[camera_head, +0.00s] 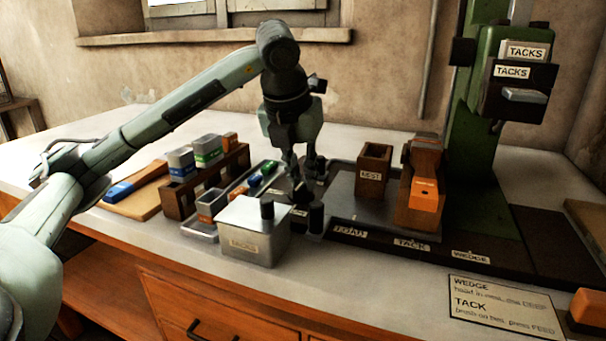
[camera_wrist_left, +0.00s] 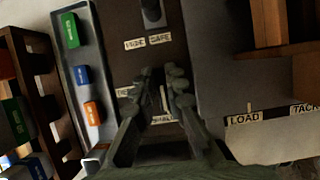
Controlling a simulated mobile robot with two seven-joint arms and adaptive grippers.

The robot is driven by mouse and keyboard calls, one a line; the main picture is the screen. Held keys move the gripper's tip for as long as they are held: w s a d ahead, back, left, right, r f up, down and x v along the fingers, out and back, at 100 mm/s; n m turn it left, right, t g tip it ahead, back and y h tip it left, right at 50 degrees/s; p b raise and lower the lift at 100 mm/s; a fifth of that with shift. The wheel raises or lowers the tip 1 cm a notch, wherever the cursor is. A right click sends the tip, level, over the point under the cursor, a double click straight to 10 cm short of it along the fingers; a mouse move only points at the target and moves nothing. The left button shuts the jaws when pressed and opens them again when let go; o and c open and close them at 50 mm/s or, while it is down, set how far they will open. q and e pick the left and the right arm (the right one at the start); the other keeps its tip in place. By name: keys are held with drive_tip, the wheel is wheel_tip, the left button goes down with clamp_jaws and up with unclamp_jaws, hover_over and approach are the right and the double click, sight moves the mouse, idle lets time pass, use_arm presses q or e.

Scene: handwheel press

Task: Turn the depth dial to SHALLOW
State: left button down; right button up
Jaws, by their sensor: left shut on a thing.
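The depth dial (camera_wrist_left: 162,98) is only partly seen in the left wrist view, between my left gripper's fingers. A DEEP label (camera_wrist_left: 125,92) is at its left and a partly covered SHALLOW label (camera_wrist_left: 163,119) is just in front of it. My left gripper (camera_wrist_left: 161,82) reaches down and is shut on the dial's handle. In the head view my left gripper (camera_head: 302,187) is low over the dark panel behind the metal box, and the dial is hidden there. Which way the dial points is hard to tell. My right gripper is not in view.
A second knob (camera_wrist_left: 152,12) with a SAFE label stands behind the dial. A metal box (camera_head: 254,232) is in front, a tray of coloured blocks (camera_wrist_left: 82,75) at left. The green press (camera_head: 470,150), wooden nest (camera_head: 373,170) and orange-fronted block (camera_head: 423,195) are at right.

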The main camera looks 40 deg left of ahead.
use_arm(q)
drive_tip(key=c, duration=1.6)
unclamp_jaws()
drive_tip(key=shift+o, duration=0.2)
drive_tip(key=v, duration=1.2)
